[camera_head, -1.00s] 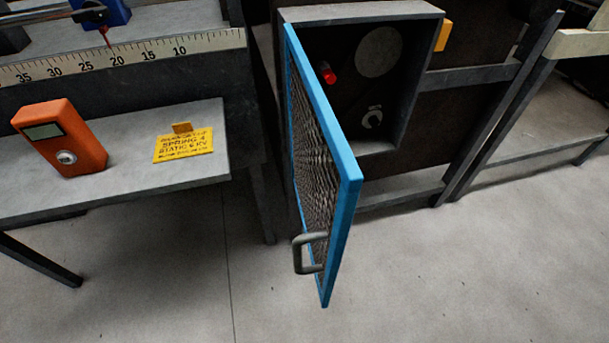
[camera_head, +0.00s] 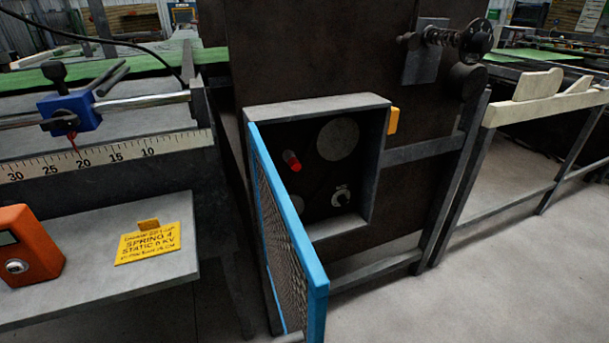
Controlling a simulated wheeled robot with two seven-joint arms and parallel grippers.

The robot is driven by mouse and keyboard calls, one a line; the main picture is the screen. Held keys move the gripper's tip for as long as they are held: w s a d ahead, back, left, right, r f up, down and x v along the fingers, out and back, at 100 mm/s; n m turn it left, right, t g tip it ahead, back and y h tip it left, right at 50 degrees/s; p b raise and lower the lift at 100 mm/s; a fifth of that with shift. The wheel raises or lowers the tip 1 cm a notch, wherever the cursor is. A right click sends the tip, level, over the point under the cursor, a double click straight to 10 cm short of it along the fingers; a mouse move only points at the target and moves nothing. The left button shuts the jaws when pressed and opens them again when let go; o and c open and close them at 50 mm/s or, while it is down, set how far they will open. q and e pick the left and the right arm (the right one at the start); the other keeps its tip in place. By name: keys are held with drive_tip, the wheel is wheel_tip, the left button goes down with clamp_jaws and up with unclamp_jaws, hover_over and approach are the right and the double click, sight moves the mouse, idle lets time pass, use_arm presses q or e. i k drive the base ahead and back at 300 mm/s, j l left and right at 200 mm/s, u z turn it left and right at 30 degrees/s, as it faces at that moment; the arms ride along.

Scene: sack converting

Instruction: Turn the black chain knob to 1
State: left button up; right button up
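No thing in view is plainly labelled as the chain knob. An open grey box (camera_head: 318,104) on the dark machine holds a red cylindrical handle (camera_head: 292,160), a pale round disc (camera_head: 338,139) and a small light curved mark (camera_head: 341,195) on its dark back. Any black knob there cannot be made out against the dark back. A black round knob (camera_head: 480,38) sits at the end of a spring rod, high on the machine at right. Another small black knob (camera_head: 54,71) tops the blue clamp (camera_head: 70,112) at left. Neither gripper is in view.
The box's blue-framed mesh door (camera_head: 288,226) stands open toward me. A ruler (camera_head: 105,155) runs above. Floor at right is clear.

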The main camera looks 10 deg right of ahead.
sight(341, 199)
drive_tip(key=i+l, duration=0.1)
drive_tip(key=l, duration=0.35)
drive_tip(key=i+l, duration=0.15)
drive_tip(key=l, duration=0.3)
drive_tip(key=i+l, duration=0.1)
drive_tip(key=l, duration=0.3)
